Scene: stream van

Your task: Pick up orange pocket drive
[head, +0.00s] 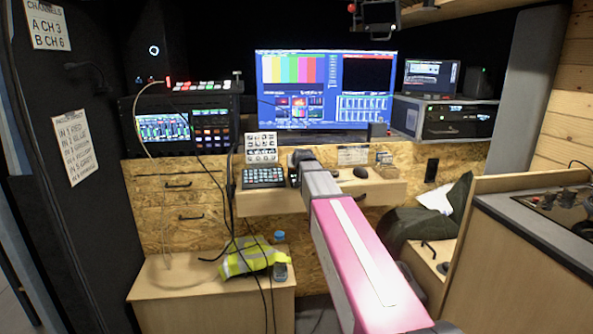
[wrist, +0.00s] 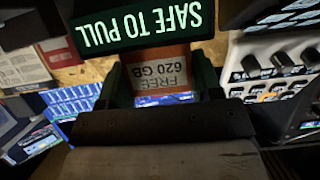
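The orange pocket drive (wrist: 160,72) shows in the wrist view with a white label reading "620 GB FREE", upside down. It lies straight ahead, framed between the two dark fingers of my gripper (wrist: 160,82). The fingers stand wide apart, one on each side of it; I cannot tell whether they touch it. A dark green "SAFE TO PULL" display (wrist: 140,26) is right by the drive, also upside down. In the head view my gripper (head: 303,157) is at the desk in front of the large monitor, and I cannot make out the drive there.
A large monitor (head: 325,85) stands behind the desk. A keypad (head: 264,177) sits left of my gripper, and a mouse (head: 360,172) right of it. A hi-vis vest (head: 250,258) lies on the low cabinet. Cables hang at left.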

